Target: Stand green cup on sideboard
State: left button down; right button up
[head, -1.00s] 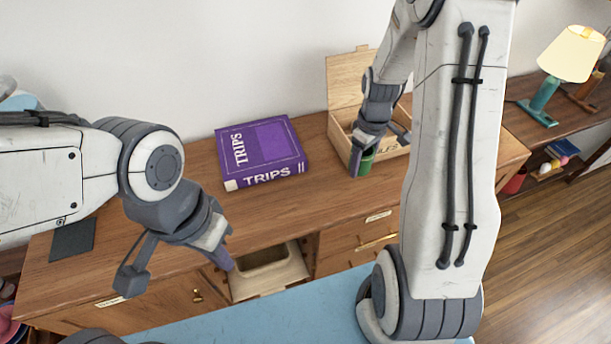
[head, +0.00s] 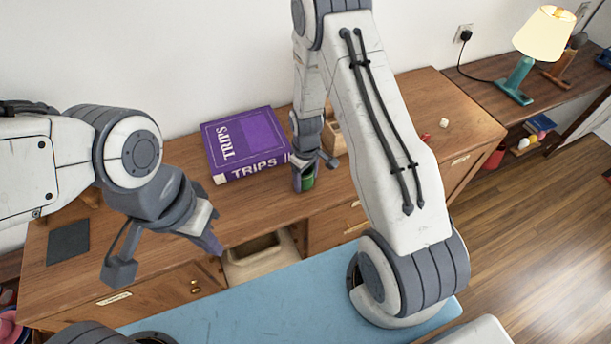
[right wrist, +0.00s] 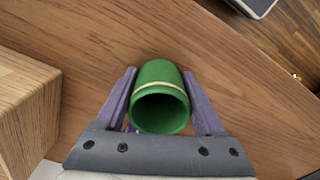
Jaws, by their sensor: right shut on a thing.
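The green cup (head: 308,180) is held by my right gripper (head: 304,180), just right of the purple book's near corner, over the sideboard (head: 270,205). In the right wrist view the cup (right wrist: 160,78) sits between both purple fingers, its open mouth facing the camera and a pale band below the rim. I cannot tell whether its base touches the wood. My left gripper (head: 208,240) hangs by the sideboard's front edge, left of the open compartment, with no object visible in it. Its finger gap is not clear.
The purple TRIPS book (head: 247,145) lies behind and left of the cup. A wooden box (head: 334,141) is mostly hidden behind my right arm. A dark square mat (head: 68,242) lies at the left. A beige bin (head: 265,262) sits below the top's front edge. Bare wood lies between mat and cup.

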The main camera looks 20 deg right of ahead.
jog(key=shift+f, duration=0.2)
jog(key=o, duration=1.4)
jog(key=shift+c, duration=0.2)
jog(key=shift+r, duration=0.35)
jog(key=shift+w+r, duration=0.15)
jog(key=shift+r, duration=0.1)
notch_tip(320, 180, up, 11)
jog(key=b, duration=0.2)
jog(key=s+a+r+n, duration=0.1)
jog(key=s+a+r, duration=0.4)
jog(key=a+r, duration=0.25)
jog(key=s+a+r, duration=0.3)
jog(key=s, duration=0.6)
jog(key=s+a+r+n+y, duration=0.1)
jog(key=s+a+r, duration=0.2)
jog(key=s, duration=0.6)
jog(key=shift+s+a, duration=0.3)
jog(key=shift+a, duration=0.45)
